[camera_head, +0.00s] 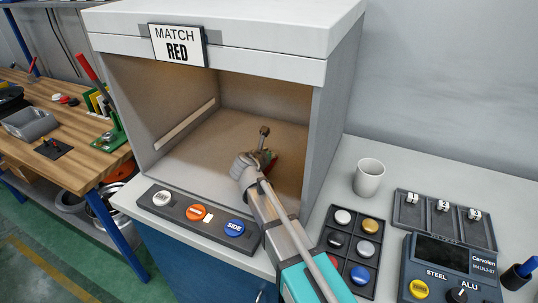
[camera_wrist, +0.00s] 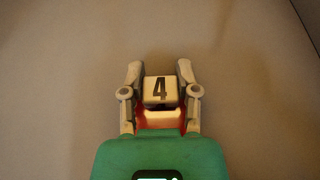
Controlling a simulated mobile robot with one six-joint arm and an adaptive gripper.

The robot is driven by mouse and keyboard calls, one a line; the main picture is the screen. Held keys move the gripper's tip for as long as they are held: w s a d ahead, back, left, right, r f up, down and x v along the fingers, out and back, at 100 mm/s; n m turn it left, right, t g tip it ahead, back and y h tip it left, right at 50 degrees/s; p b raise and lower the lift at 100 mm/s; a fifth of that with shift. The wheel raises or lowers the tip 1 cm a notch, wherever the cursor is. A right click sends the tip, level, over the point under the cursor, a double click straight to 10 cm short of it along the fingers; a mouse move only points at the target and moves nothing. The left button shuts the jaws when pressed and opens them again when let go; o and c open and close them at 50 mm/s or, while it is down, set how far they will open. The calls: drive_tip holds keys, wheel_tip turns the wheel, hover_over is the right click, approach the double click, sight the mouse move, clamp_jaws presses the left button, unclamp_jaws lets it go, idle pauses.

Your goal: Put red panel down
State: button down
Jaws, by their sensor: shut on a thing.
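The red panel shows as a red strip (camera_wrist: 160,123) between the fingers in the wrist view. My gripper (camera_wrist: 160,76) is shut on the piece. In the head view my gripper (camera_head: 258,160) reaches inside a light booth (camera_head: 335,90) with a sign reading "MATCH RED" (camera_head: 178,46). A little dark red (camera_head: 272,165) shows beside the gripper there. The gripper and arm hide most of the panel, and I cannot tell whether it touches the booth floor (camera_head: 225,135).
A button strip (camera_head: 180,207) lies along the booth's front edge. The booth floor around my gripper looks clear.

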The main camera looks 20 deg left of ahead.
drive_tip(key=shift+c, duration=1.8)
unclamp_jaws()
drive_tip(key=shift+r, duration=0.1)
drive_tip(key=p+v, duration=0.4)
drive_tip(key=v, duration=0.6)
drive_tip(key=shift+s, duration=0.1)
drive_tip(key=shift+p+v, duration=0.3)
drive_tip(key=shift+v, duration=0.6)
